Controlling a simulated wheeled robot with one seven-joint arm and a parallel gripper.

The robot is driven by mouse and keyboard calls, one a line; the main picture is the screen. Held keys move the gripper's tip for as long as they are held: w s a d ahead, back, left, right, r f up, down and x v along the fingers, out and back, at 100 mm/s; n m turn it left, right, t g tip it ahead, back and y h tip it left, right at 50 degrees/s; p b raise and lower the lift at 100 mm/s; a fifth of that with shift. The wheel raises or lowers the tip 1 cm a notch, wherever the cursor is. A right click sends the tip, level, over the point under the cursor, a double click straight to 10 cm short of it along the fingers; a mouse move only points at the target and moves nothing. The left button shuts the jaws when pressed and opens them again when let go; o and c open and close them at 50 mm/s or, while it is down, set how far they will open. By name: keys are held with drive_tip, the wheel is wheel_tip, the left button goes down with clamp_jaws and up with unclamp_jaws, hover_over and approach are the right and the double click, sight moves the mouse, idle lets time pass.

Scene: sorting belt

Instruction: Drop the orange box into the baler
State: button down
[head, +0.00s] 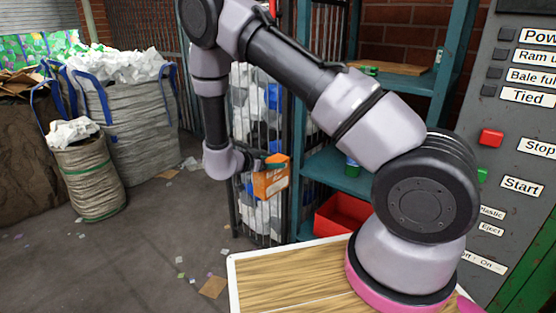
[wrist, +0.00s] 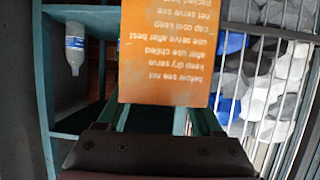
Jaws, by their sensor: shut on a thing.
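The orange box (head: 270,182) is held in the air by my gripper (head: 276,162), near the middle of the head view. It is in front of the wire cage's right side. In the wrist view the orange box (wrist: 168,55) shows a printed face with upside-down text, and my gripper's fingers (wrist: 165,115) are shut on it. The baler's opening is not clear to me; a grey control panel (head: 505,140) with bale labels, a red button and a green button stands at the right of the head view.
A wire cage (head: 238,115) holds white and blue plastic. Teal shelves (head: 340,172) hold a red bin (head: 342,215). Filled sacks (head: 125,110) stand on the left, with a smaller sack (head: 88,180) in front. The grey floor between has a few scraps. A wooden top (head: 285,275) is close below.

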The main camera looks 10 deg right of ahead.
drive_tip(key=s+a, duration=0.6)
drive_tip(key=a, duration=0.2)
drive_tip(key=shift+s, duration=0.15)
drive_tip(key=w+d+r+n+t+y, duration=0.3)
drive_tip(key=w+d+n+y, duration=0.2)
drive_tip(key=d, duration=0.4)
drive_tip(key=w+d+r+n+t+y, duration=0.2)
drive_tip(key=w+d+n+y, duration=0.4)
drive_tip(key=d, duration=0.4)
drive_tip(key=shift+w+r+t, duration=0.4)
drive_tip(key=shift+w+t, duration=0.1)
drive_tip(key=shift+w, duration=0.35)
